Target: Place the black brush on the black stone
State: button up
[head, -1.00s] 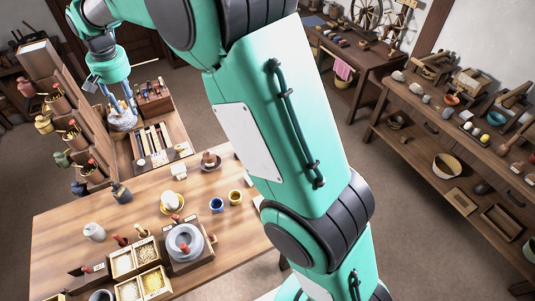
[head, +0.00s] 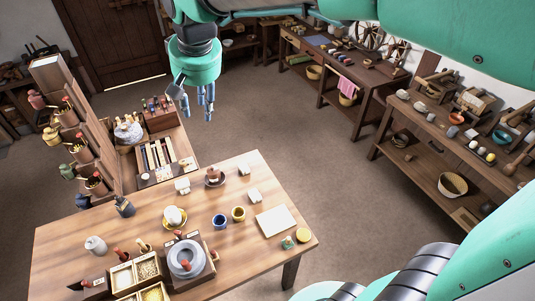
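My gripper (head: 198,108) hangs fingers-down in the upper middle of the head view, with its fingers apart and nothing visible between them. It is in the air, to the right of a wooden side stand (head: 187,139). A tray (head: 167,174) on that stand holds several long thin pieces, some dark; I cannot tell whether one is the black brush. I cannot pick out the black stone with certainty either. A small dark block-like thing (head: 124,207) stands at the table's left back edge.
A speckled bowl (head: 128,132) sits on the stand. Open floor lies right of the stand. A long workbench (head: 430,145) stands at the right.

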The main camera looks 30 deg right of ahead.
jog(key=s+d+f, duration=0.1)
jog(key=s+d, duration=0.2)
jog(key=s, duration=0.5)
jog(key=s+d+f+t, duration=0.1)
jog(key=s+d+f, duration=0.1)
jog(key=s, duration=0.6)
jog(key=s+d+f, duration=0.2)
jog(key=s+d, duration=0.3)
jog(key=s, duration=0.3)
jog(key=shift+s+t+h, duration=0.25)
jog(key=shift+t+h, duration=0.05)
jog(key=shift+t, duration=0.1)
jog(key=shift+f, duration=0.1)
notch_tip(320, 180, down, 6)
jog(key=b, duration=0.5)
jog(key=shift+r+b, duration=0.2)
jog(key=shift+b, duration=0.15)
